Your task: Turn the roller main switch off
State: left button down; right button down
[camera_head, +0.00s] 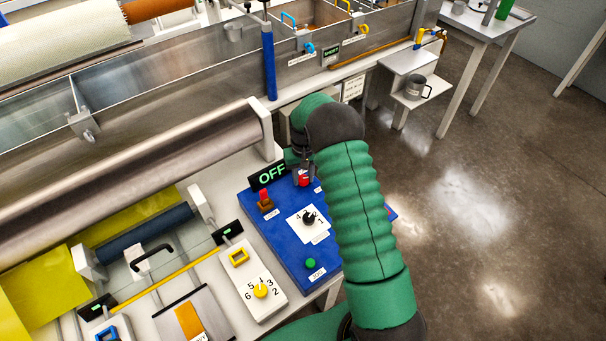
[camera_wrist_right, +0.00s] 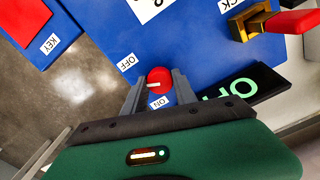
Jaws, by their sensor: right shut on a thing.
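The roller main switch is a red round knob (camera_head: 304,180) at the far end of the blue control panel (camera_head: 272,232). In the right wrist view the red knob (camera_wrist_right: 159,79) sits between small OFF and ON labels, and a short white mark shows across its left part. My right gripper (camera_wrist_right: 158,84) is shut on the knob, one finger on each side. In the head view my right gripper (camera_head: 303,171) is partly hidden by my green arm. A black display (camera_head: 270,175) beside the knob reads OFF in green. My left gripper is out of view.
The panel also carries a red-handled lever (camera_head: 265,201), a black numbered dial (camera_head: 308,218) and a green button (camera_head: 310,263). A white box with a yellow dial (camera_head: 260,290) lies to the left. A metal roller (camera_head: 140,185) runs behind. Open floor is on the right.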

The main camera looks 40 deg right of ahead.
aim_at(303, 177)
jog(key=m+p, duration=0.1)
jog(key=m, duration=0.4)
jog(key=shift+w, duration=0.1)
dwell(0.4)
jog(key=c, duration=1)
grip_release()
notch_tip(303, 177, up, 17)
jog(key=shift+f, duration=0.2)
jog(key=shift+d, duration=0.1)
